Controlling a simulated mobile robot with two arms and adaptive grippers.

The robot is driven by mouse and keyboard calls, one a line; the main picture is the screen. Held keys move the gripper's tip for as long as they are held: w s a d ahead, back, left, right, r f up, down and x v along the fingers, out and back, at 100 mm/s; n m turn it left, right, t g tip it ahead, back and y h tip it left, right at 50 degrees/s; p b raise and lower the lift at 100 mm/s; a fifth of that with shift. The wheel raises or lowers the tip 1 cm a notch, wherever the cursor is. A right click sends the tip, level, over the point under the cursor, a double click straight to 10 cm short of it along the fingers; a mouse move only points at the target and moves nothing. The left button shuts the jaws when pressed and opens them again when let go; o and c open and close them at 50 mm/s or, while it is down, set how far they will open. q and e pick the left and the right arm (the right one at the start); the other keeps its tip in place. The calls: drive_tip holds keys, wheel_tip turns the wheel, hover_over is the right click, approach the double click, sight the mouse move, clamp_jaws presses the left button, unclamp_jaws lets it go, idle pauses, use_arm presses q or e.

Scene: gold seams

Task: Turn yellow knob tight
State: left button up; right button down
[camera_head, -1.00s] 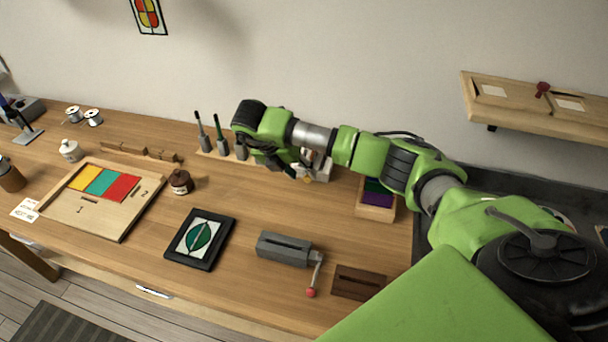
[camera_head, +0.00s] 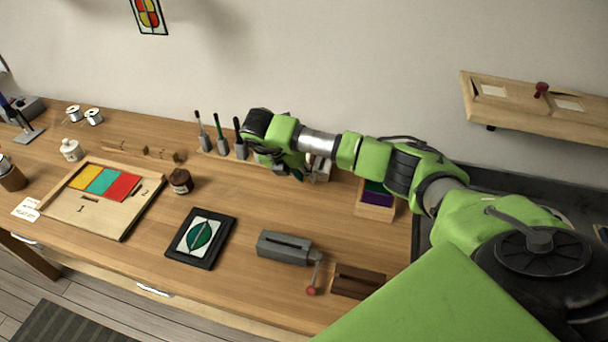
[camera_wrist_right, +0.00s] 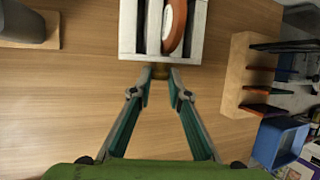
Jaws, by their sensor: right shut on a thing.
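The yellow knob (camera_wrist_right: 159,74) is a small gold-brown piece on the near face of a white block (camera_wrist_right: 128,40). In the right wrist view it sits between the fingertips of my right gripper (camera_wrist_right: 160,80), which is shut on it; the fingertips partly cover it. The white block has slots, and an orange-brown rimmed disc (camera_wrist_right: 175,28) stands in one. In the head view, my right gripper (camera_head: 297,172) is at the white block (camera_head: 322,168), near the back of the bench, and the knob cannot be made out there. My left gripper is out of view.
A wooden rack of dark and coloured pieces (camera_wrist_right: 240,75) stands right of the block, with a blue bin (camera_wrist_right: 280,141) nearby. Upright tools (camera_head: 220,140) stand to its left. A grey crank device (camera_head: 284,248) and framed leaf panel (camera_head: 200,238) lie nearer the front.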

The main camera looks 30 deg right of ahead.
drive_tip(key=shift+s+d+f+t+y+b, duration=0.15)
drive_tip(key=shift+d+t+y+b, duration=0.1)
drive_tip(key=shift+t+y+b, duration=0.5)
drive_tip(key=t+y+b, duration=0.1)
drive_tip(key=b, duration=0.2)
drive_tip(key=m+t+y+b, duration=0.1)
drive_tip(key=t+b, duration=0.1)
drive_tip(key=b, duration=0.2)
drive_tip(key=shift+s+d+f+b, duration=0.1)
drive_tip(key=shift+s+d+b, duration=0.05)
drive_tip(key=shift+s+b, duration=0.15)
drive_tip(key=shift+r+t+y+b, duration=0.25)
drive_tip(key=shift+y+b, duration=0.2)
drive_tip(key=shift+b, duration=0.35)
drive_tip(key=c, duration=1.9)
unclamp_jaws()
